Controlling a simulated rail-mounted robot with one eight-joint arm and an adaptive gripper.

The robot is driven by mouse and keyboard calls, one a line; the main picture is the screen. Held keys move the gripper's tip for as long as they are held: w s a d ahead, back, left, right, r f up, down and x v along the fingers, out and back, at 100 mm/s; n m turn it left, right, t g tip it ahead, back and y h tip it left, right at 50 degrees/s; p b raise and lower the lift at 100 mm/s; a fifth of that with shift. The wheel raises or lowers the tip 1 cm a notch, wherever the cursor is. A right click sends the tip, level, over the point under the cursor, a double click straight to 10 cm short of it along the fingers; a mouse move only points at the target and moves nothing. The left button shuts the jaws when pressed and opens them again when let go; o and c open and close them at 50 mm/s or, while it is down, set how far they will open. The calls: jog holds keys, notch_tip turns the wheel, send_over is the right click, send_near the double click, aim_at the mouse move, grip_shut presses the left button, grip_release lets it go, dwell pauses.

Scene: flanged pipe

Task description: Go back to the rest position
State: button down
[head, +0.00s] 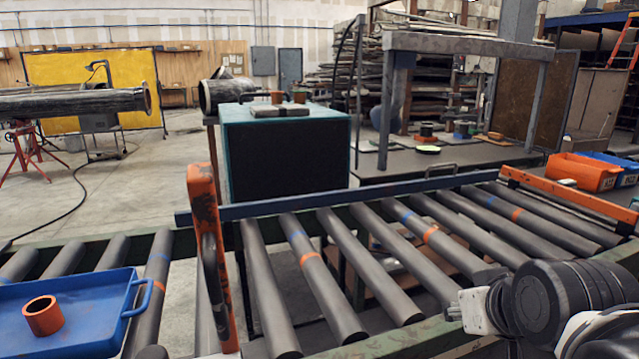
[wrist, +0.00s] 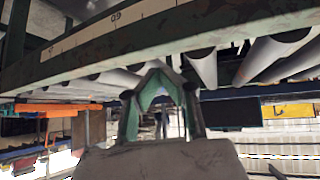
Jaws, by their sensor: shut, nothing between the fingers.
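My gripper (wrist: 158,72) shows in the wrist view at the lower middle. Its two fingers with green inner pads lean together and meet at the tips. It is shut and holds nothing. Behind and around it are the conveyor's green frame rail (wrist: 100,45) and the round ends of several grey rollers (wrist: 262,58). In the head view, dark and white links of my arm fill the lower right corner; the fingers cannot be made out there.
A roller conveyor (head: 345,255) spans the front. A blue tray (head: 85,318) with an orange ring (head: 43,315) sits at its left. An orange upright post (head: 208,240) stands beside it.

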jog(key=shift+g+y, duration=0.3)
jog(key=shift+g, duration=0.1)
jog(key=s+a+f, duration=0.2)
jog(key=s, duration=0.1)
jog(key=shift+f, duration=0.3)
notch_tip(320, 180, down, 7)
jog(key=s+g+b, duration=0.1)
jog(key=s+b, duration=0.1)
jog(key=b, duration=0.1)
notch_tip(320, 180, up, 15)
jog(key=p, duration=1.5)
jog(key=shift+s+d+m, duration=0.15)
jog(key=shift+d+m, duration=0.15)
jog(key=shift+m, duration=0.1)
